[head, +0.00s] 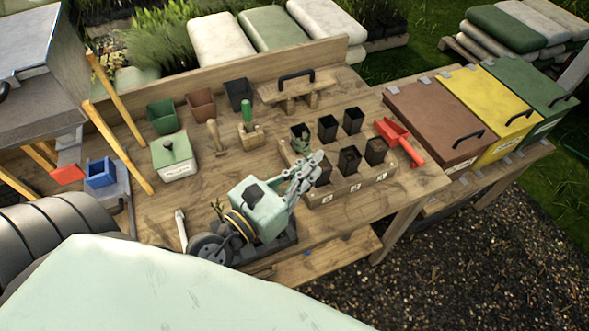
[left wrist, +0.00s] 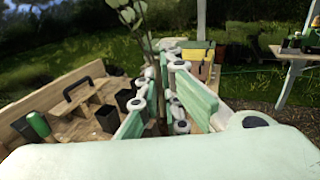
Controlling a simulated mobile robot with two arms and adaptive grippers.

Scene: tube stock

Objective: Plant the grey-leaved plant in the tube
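The grey-leaved plant (head: 301,143) stands at the left side of the wooden tube rack (head: 372,186), by the black tubes. Its leaves rise above my fingers in the left wrist view (left wrist: 141,14), and its stem runs down between them. My left gripper (head: 316,170) is at the rack's left part, with its fingers apart on either side of the stem. The plant's base is hidden, so I cannot tell whether it is in a tube. Other black tubes (head: 327,129) stand upright in the rack; the front left one is partly hidden. My right gripper is out of view.
A green-handled tool (head: 247,112) on a wooden block, a wooden tool carrier (head: 296,90), small pots (head: 201,104) and a pale green box (head: 174,157) stand on the bench. Lidded bins (head: 436,117) stand at the right.

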